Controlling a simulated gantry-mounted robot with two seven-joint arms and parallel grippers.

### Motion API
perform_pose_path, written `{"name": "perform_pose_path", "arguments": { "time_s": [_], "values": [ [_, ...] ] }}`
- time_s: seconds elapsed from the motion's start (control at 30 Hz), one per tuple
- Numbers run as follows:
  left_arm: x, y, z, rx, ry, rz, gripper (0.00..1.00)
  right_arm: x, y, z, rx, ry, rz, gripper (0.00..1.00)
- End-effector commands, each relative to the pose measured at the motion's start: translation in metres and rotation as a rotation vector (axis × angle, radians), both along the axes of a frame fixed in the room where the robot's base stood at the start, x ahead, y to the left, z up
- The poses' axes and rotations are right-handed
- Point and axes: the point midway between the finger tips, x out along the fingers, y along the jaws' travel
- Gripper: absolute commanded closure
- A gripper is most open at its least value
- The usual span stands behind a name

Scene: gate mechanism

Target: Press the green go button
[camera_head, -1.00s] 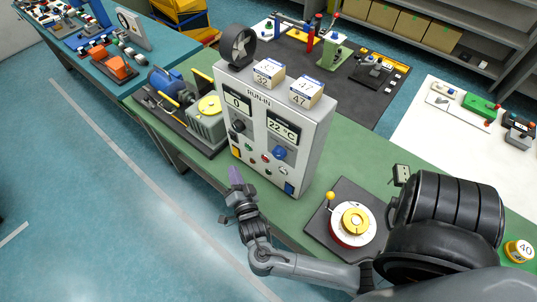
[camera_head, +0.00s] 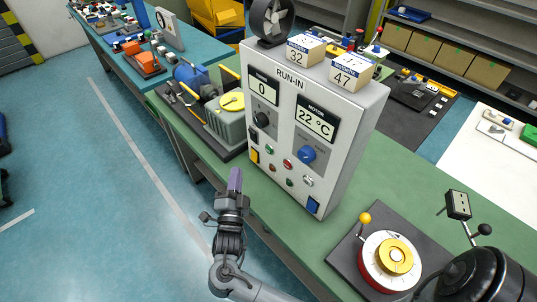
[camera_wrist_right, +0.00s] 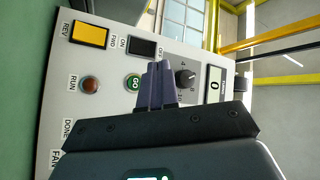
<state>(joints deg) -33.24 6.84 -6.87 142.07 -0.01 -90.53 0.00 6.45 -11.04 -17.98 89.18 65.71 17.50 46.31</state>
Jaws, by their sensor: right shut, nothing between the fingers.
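The green GO button (camera_wrist_right: 134,81) shows beside my fingers in the right wrist view, on the front of a light grey RUN-IN control box. In the head view the small green button (camera_head: 270,155) sits low on the panel, left of a red button (camera_head: 287,163). My right gripper (camera_head: 235,178) is in front of the box's lower left, apart from the panel in the head view. Its purple fingers (camera_wrist_right: 160,70) are shut and empty; in the wrist view they partly cover the panel just right of the button. My left gripper is out of view.
Near the button are a yellow switch (camera_wrist_right: 90,34), a black switch (camera_wrist_right: 141,47), a RUN lamp (camera_wrist_right: 89,85) and a black knob (camera_wrist_right: 185,78). Two labelled boxes (camera_head: 306,47) and a fan (camera_head: 271,18) stand on top. The floor left of the bench is open.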

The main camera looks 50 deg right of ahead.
Motion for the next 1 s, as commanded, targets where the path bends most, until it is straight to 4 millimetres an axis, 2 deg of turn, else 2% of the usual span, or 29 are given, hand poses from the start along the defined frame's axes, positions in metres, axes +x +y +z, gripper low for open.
{"name": "perform_pose_path", "arguments": {
  "time_s": [0.47, 0.67, 1.0],
  "values": [
    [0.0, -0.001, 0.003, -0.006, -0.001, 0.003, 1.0, 0.0, -0.005, 0.001, -0.001, -0.001, 0.0, 1.0],
    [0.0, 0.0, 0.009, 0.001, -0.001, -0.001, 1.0, -0.002, -0.021, 0.002, -0.003, 0.0, 0.0, 1.0],
    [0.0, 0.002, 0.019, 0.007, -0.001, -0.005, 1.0, -0.005, -0.062, 0.002, -0.003, 0.001, 0.0, 1.0]
  ]
}}
